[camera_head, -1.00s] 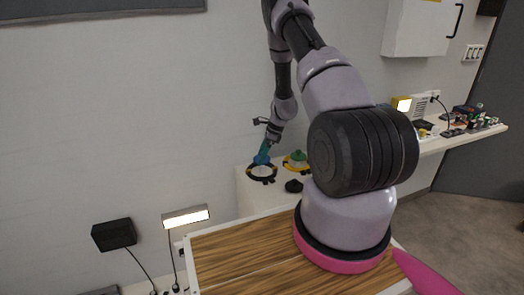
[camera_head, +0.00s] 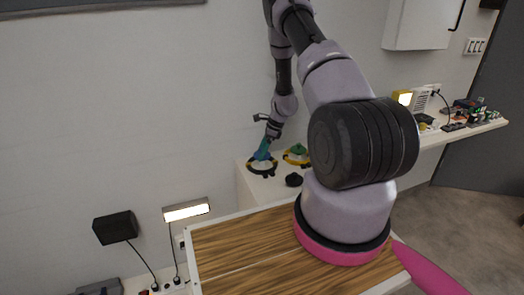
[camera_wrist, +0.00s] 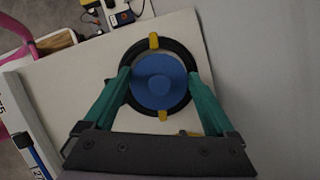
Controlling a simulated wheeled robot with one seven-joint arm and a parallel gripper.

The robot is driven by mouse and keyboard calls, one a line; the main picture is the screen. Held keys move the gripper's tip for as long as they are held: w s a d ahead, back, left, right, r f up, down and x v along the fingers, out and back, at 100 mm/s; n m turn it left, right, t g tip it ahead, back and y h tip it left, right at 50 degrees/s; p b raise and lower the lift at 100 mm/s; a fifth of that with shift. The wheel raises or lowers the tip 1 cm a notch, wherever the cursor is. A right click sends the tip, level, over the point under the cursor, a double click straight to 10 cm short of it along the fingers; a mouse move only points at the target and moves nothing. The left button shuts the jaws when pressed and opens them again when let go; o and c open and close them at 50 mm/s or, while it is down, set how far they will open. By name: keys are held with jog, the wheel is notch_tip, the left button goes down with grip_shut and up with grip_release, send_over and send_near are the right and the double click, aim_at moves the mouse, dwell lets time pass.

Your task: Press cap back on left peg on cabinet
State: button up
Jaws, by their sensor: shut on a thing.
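A round blue cap (camera_wrist: 160,82) sits between the green fingers of my gripper (camera_wrist: 158,76) in the wrist view; the fingers are shut on its sides. Below it is a black ring with yellow clips (camera_wrist: 183,53) on the pale cabinet top (camera_wrist: 75,75). The cap looks roughly centred in the ring; it hides the peg, and I cannot tell whether it touches it. In the head view my gripper (camera_head: 264,149) points down at the left ring (camera_head: 262,171), on the white cabinet (camera_head: 248,188).
A second ring with a green cap (camera_head: 298,151) stands just right of the left one. A dark knob-like object (camera_head: 293,180) lies in front. The wall is close behind. A wood-grained surface (camera_head: 245,250) is nearer, and a cluttered shelf (camera_head: 455,136) is at right.

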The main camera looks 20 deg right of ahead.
jog(key=shift+f, duration=0.7)
jog(key=o, duration=1.2)
jog(key=shift+c, duration=0.2)
jog(key=shift+r, duration=0.1)
jog(key=shift+r, duration=3.45)
jog(key=shift+c, duration=0.3)
grip_shut()
